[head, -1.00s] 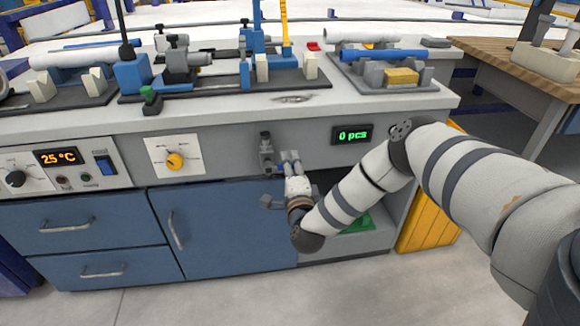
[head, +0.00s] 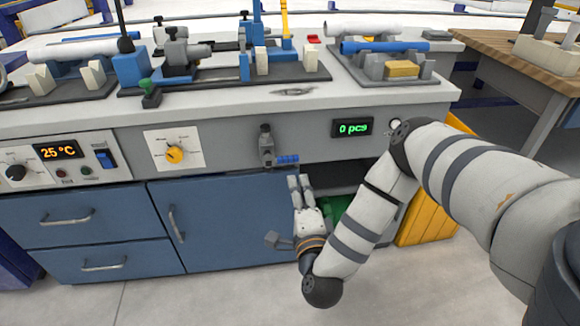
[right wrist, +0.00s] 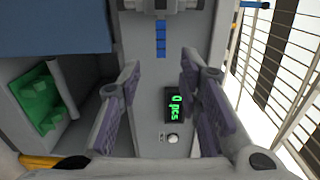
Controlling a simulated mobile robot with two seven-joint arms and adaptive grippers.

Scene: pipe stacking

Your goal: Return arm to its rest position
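My right gripper (head: 300,186) is in front of the workbench, by the open shelf compartment under the counter. Its fingers stand apart with nothing between them, which also shows in the right wrist view (right wrist: 158,85). A blue pipe (head: 385,47) and a white pipe (head: 362,30) lie on the right-hand rack on the counter. Another white pipe (head: 80,48) rests on cradles at the left. A grey fixture on the bench front (head: 266,145) has a short blue piece (head: 287,160) beside it, above my fingers and apart from them. My left gripper is not in view.
The green counter display (head: 352,128) reads 0 pcs. The shelf holds a green item (right wrist: 45,98). A yellow container (head: 430,225) stands at the bench's right end, and a wooden table (head: 505,55) is beyond. The floor in front is clear.

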